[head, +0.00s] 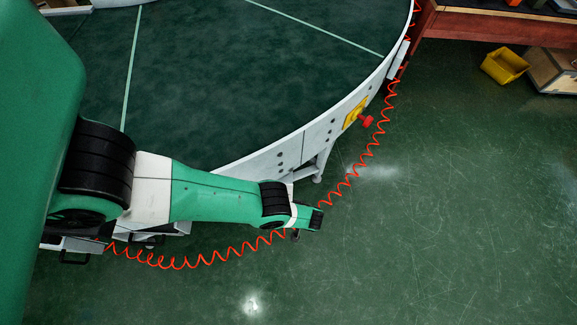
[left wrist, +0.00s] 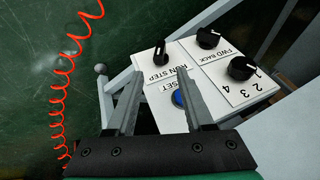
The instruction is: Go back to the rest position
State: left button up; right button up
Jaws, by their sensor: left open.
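My left gripper (left wrist: 158,74) is open in the left wrist view, with its two grey fingers apart and nothing between them. The fingers point toward a white control box (left wrist: 228,62) with several black knobs, and overlap its near edge in the picture. A blue button (left wrist: 179,98) by the RESET label shows beside the right finger; whether a finger touches the box cannot be told. In the head view my left arm reaches in from the left, over the conveyor's outer edge, and its gripper is mostly hidden below the wrist. My right gripper is in neither view.
The curved conveyor (head: 240,80) has a dark green belt and a white side wall. A red stop button on a yellow plate (head: 355,113) sits on that wall. An orange coiled cable (head: 230,252) runs along it.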

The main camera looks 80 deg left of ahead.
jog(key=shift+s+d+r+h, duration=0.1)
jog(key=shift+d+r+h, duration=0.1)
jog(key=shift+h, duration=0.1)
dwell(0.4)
